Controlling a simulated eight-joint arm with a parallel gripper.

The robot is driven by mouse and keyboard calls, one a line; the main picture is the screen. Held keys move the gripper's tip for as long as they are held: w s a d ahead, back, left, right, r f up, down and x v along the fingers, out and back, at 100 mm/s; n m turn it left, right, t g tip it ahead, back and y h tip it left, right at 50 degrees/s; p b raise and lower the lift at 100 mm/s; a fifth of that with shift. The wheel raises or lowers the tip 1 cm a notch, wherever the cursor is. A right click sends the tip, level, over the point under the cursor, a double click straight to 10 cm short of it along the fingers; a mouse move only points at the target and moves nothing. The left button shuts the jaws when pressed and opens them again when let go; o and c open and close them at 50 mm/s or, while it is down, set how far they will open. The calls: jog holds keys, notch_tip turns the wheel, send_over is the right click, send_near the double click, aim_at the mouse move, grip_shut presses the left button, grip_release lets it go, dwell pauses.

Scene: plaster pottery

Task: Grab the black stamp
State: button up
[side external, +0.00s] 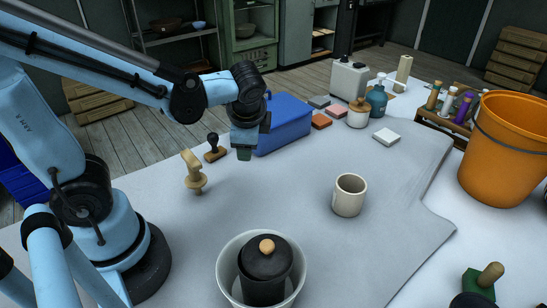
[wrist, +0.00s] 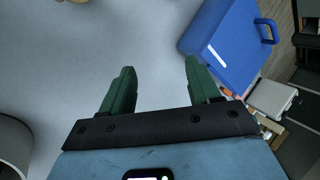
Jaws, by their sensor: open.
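The black stamp (side external: 213,145) stands upright on the table in the side external view, with a black handle and a brownish base. It is left of my gripper (side external: 244,153) and right of a tan wooden tool (side external: 193,172). My gripper points down above the table beside the blue box, empty and apart from the stamp. In the wrist view the green fingers of my gripper (wrist: 158,75) are spread over bare table. I cannot make out the black stamp there; only a tan sliver (wrist: 72,1) shows at the top edge.
A blue box (side external: 285,122) stands close to my gripper; it also shows in the wrist view (wrist: 222,42). A beige mug (side external: 349,195), a pale bowl (side external: 228,268) holding a black lidded jar (side external: 265,277), and an orange bucket (side external: 508,150) stand further right and forward. The middle is clear.

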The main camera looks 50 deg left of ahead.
jog(key=a+m+g+y, duration=0.1)
jog(key=m+g+y, duration=0.3)
jog(key=m+y, duration=0.2)
jog(key=y, duration=0.1)
send_near(216, 138)
jog(key=x, duration=0.4)
jog(key=shift+d+f, duration=0.15)
jog(key=shift+f, duration=0.25)
jog(key=shift+r+x, duration=0.15)
jog(key=shift+x, duration=1.15)
jog(key=shift+r+x, duration=0.1)
jog(key=shift+x, duration=1.2)
jog(key=c, duration=1.1)
jog(key=shift+r, duration=0.1)
